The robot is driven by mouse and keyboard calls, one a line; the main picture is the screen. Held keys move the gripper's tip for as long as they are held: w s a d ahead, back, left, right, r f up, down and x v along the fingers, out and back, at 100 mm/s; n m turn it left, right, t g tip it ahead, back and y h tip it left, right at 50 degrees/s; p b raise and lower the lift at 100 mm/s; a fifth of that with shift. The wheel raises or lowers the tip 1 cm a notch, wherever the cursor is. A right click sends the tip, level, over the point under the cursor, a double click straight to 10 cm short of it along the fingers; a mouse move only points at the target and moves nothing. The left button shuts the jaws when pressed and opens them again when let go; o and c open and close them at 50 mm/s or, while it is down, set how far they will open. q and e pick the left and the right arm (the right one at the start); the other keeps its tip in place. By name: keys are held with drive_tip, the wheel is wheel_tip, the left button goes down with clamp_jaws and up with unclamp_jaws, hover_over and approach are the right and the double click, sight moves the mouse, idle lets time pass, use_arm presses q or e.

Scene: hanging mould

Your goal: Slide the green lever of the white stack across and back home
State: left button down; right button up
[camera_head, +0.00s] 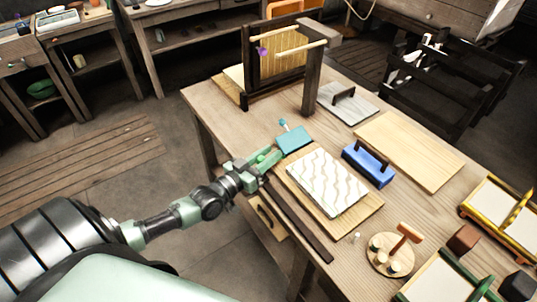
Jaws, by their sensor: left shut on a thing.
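The white stack (326,184), topped with wavy pale lines, lies on a wooden board (365,215) on the workbench. At its upper-left corner is a small bright green piece (263,157), which appears to be the green lever; most of it is hidden by my gripper. My left gripper (266,160) reaches in from the left and is shut on this green piece, beside the stack's corner. My right gripper is not in view.
A teal tool (294,140) lies just behind the gripper. A blue block with a dark handle (369,165) stands right of the stack. A dark strip (300,222) runs along the front edge. A round stand (390,255) with small pegs is at lower right.

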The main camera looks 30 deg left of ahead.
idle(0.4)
use_arm(q)
drive_tip(key=shift+s+d+r+p, duration=0.1)
drive_tip(key=shift+s+d+p, duration=0.05)
drive_tip(key=shift+d+p, duration=0.2)
drive_tip(key=s+d+p, duration=0.2)
drive_tip(key=s+d, duration=0.1)
drive_tip(key=d, duration=0.5)
drive_tip(key=s+d+p, duration=0.3)
drive_tip(key=d, duration=0.5)
drive_tip(key=s+d+p, duration=0.2)
drive_tip(key=s+d, duration=0.2)
drive_tip(key=d, duration=0.4)
drive_tip(key=shift+d, duration=0.3)
drive_tip(key=shift+s+d, duration=0.25)
drive_tip(key=shift+d, duration=0.2)
drive_tip(key=c, duration=1.3)
unclamp_jaws()
drive_tip(key=shift+o, duration=1)
drive_tip(key=shift+s+d, duration=0.1)
drive_tip(key=shift+d, duration=0.05)
